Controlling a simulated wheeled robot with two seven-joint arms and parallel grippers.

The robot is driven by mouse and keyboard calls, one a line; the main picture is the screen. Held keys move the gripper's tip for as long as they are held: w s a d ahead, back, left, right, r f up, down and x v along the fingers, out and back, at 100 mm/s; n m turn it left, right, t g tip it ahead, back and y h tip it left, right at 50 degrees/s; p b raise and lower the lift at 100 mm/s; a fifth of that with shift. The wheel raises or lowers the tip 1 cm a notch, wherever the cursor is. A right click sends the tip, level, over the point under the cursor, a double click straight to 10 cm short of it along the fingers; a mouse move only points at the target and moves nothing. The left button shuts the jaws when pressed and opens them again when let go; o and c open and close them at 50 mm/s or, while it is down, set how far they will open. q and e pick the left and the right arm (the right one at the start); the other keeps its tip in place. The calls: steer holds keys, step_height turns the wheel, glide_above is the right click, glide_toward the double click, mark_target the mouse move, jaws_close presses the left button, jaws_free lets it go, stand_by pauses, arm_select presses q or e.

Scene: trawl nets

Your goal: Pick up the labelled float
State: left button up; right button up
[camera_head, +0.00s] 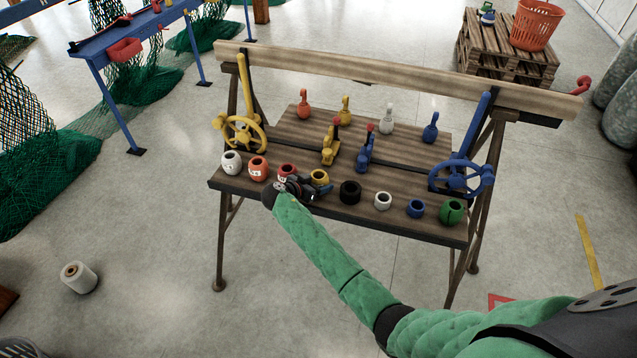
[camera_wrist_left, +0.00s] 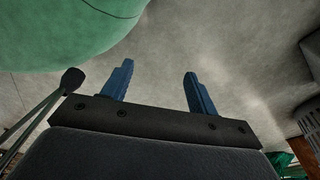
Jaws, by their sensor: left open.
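A row of floats stands along the front plank of the wooden bench. The white float (camera_head: 231,162) at the left end and the orange-red float (camera_head: 258,169) beside it both show small light markings like labels; I cannot read them. A red float (camera_head: 287,170) is partly hidden by my right gripper (camera_head: 318,188), which is at the front edge near the yellow float (camera_head: 320,177). The picture is too small to tell whether its jaws are open or shut. In the left wrist view, my left gripper (camera_wrist_left: 158,82) is open and empty, away from the floats.
Further right stand black (camera_head: 349,192), white (camera_head: 383,201), blue (camera_head: 416,208) and green (camera_head: 452,212) floats. Behind them are a yellow handwheel (camera_head: 240,132), a blue handwheel (camera_head: 461,177), levers and small bottle-like objects. A raised wooden beam (camera_head: 400,80) crosses the back.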

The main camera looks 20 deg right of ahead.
mark_target(323, 173)
arm_select(q)
steer(key=shift+f, duration=0.1)
arm_select(e)
steer(key=shift+r, duration=0.15)
steer(key=shift+r+b, duration=0.2)
steer(key=shift+b, duration=0.15)
step_height(323, 173, up, 3)
steer(key=shift+r+b, duration=0.1)
steer(key=shift+b, duration=1.1)
arm_select(q)
steer(key=w+d+r+b, duration=0.4)
steer(key=w+r, duration=0.4)
steer(key=r, duration=0.4)
steer(key=shift+w+d+g, duration=0.3)
steer(key=shift+w+d, duration=0.1)
steer(key=shift+d, duration=0.2)
arm_select(e)
steer(key=s+d+r, duration=0.7)
steer(key=s+d, duration=0.1)
steer(key=shift+d, duration=0.3)
steer(key=shift+r, duration=0.1)
steer(key=shift+w, duration=0.1)
